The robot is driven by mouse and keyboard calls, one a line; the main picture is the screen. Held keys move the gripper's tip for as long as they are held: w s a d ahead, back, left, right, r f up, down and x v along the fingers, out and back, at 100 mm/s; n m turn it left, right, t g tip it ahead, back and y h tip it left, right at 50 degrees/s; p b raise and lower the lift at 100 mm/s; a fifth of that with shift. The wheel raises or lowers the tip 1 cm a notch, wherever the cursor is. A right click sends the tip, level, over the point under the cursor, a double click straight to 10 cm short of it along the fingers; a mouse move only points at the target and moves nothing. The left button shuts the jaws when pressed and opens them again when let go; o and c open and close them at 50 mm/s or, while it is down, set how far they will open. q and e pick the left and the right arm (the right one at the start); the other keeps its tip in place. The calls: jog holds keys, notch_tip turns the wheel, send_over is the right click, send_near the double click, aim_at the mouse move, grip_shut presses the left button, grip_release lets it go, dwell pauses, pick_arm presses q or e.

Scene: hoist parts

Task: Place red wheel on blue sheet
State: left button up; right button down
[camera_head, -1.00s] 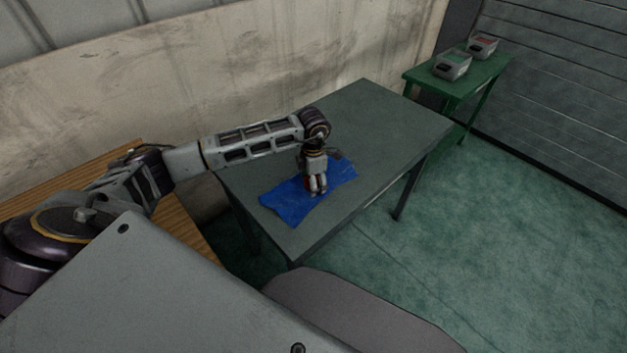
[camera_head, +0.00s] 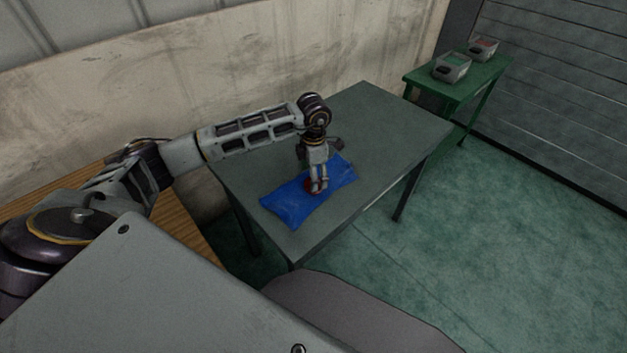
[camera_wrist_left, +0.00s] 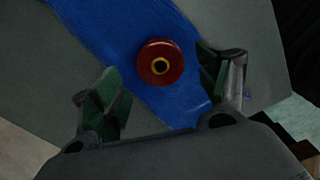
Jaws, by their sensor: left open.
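The blue sheet (camera_head: 290,203) lies on the grey-green table. The red wheel (camera_head: 309,187) rests on the sheet, partly hidden behind the fingers of my left gripper (camera_head: 319,190) in the head view. In the left wrist view the red wheel (camera_wrist_left: 160,63) lies flat with its yellow-ringed hub facing up, with blue sheet (camera_wrist_left: 105,28) around it. My left gripper (camera_wrist_left: 165,95) is open, its two fingers apart on either side and above the wheel, with nothing between them. My right gripper is not in view.
The grey-green table (camera_head: 372,128) is clear apart from the sheet and wheel. A green side table (camera_head: 490,78) at the back right holds two bins (camera_head: 452,67). A wooden surface (camera_head: 195,243) is at the left, and a wall stands behind the table.

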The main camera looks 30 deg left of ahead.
pick_arm(q)
notch_tip(320, 180, up, 8)
jog(key=shift+r, duration=0.25)
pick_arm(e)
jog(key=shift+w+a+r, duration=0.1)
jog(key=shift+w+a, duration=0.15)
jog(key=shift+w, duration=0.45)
